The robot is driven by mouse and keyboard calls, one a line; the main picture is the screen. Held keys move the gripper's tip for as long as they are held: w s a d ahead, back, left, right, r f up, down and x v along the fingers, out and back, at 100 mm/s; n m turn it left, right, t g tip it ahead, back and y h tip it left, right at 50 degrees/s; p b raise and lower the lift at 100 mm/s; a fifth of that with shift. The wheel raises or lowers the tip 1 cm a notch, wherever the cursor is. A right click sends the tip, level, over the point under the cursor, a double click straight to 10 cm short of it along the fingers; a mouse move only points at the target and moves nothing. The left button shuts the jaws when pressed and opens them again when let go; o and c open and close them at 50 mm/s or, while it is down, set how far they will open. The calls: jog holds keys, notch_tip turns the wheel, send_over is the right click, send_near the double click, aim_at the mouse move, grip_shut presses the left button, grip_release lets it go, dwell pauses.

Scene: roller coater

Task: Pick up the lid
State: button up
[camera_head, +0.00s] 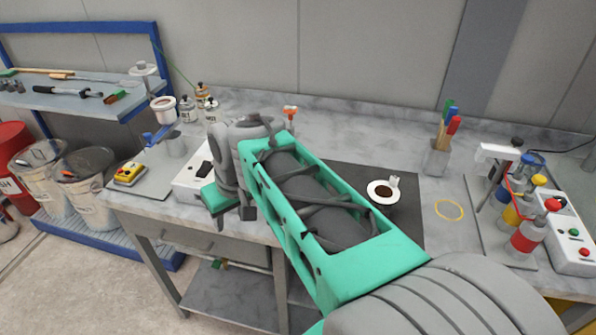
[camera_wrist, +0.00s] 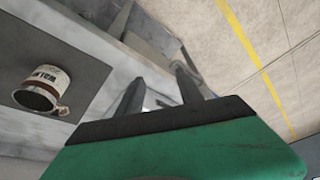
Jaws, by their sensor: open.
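My gripper (camera_wrist: 157,78) is open, with its two dark fingers apart in the wrist view. In the head view my gripper (camera_head: 232,212) is at the front edge of the grey workbench (camera_head: 330,125), left of the dark mat, partly hidden by my arm. I cannot pick out the lid with certainty. A pale knobbed piece (camera_head: 143,69) on the upper left shelf looks somewhat like one, well away from my gripper. A small light patch shows between the fingers in the wrist view, too unclear to name.
A white mug with lettering (camera_wrist: 46,88) stands on the dark mat (camera_head: 405,222). A yellow ring (camera_head: 449,210) lies to its right. Several coloured bottles (camera_head: 528,234) stand at the right. A white box (camera_head: 193,178) and a tray with a yellow device (camera_head: 129,173) lie left.

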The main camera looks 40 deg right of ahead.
jog(key=w+d+b, duration=0.1)
jog(key=w+d, duration=0.3)
jog(key=d, duration=0.4)
jog(key=w+d+b, duration=0.1)
jog(key=w+d, duration=0.2)
jog(key=d, duration=2.1)
jog(key=shift+t, duration=0.4)
jog(key=b+x, duration=0.1)
jog(key=x, duration=0.5)
jog(key=shift+s+f, duration=0.1)
jog(key=shift+f, duration=0.45)
jog(key=shift+c, duration=0.4)
grip_shut()
